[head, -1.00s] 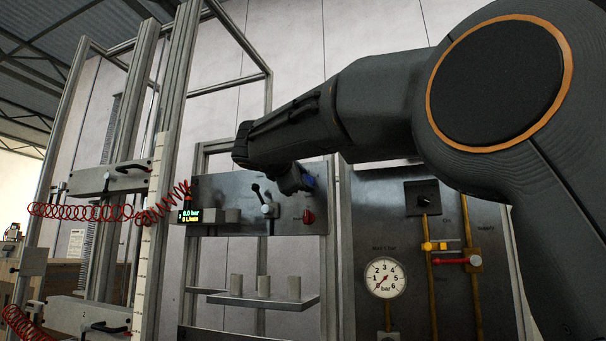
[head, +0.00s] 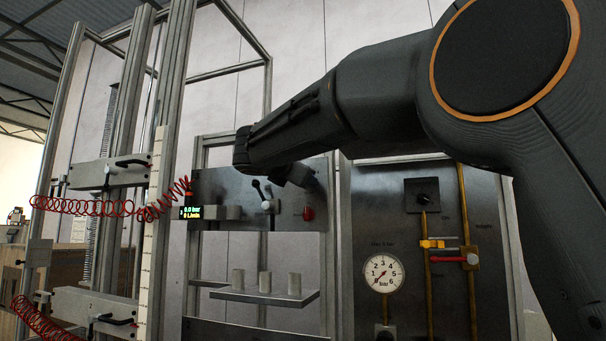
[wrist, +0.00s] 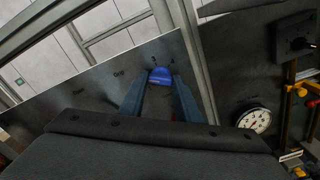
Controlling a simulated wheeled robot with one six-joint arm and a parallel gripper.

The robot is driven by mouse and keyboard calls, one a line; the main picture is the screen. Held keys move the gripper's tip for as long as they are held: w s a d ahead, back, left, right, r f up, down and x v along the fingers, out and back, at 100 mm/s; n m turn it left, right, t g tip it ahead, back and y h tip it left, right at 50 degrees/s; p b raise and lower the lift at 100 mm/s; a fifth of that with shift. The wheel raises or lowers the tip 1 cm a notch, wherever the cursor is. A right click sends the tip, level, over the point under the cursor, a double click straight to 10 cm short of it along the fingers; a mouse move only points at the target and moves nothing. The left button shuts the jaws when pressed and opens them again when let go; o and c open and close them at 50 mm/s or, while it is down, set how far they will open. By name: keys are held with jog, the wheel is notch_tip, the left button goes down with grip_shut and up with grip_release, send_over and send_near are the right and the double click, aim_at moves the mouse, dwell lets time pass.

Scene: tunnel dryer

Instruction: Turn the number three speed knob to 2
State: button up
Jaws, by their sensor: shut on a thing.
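In the head view my gripper (head: 300,174) is at the panel's upper right, and my arm hides the knob there.
Left on the panel (head: 345,200) side are a lever (head: 262,195) and a lit display (head: 193,213). A red knob (head: 308,214) is just below my gripper. A shelf (head: 255,297) holds grey cylinders. A pressure gauge (head: 383,272) and brass pipes (head: 428,280) stand to the right.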

dwell(0.4)
jog(key=o, duration=1.1)
jog(key=b+v, duration=0.3)
jog(key=v, duration=0.5)
jog(key=shift+b, duration=0.3)
jog(key=shift+w, duration=0.1)
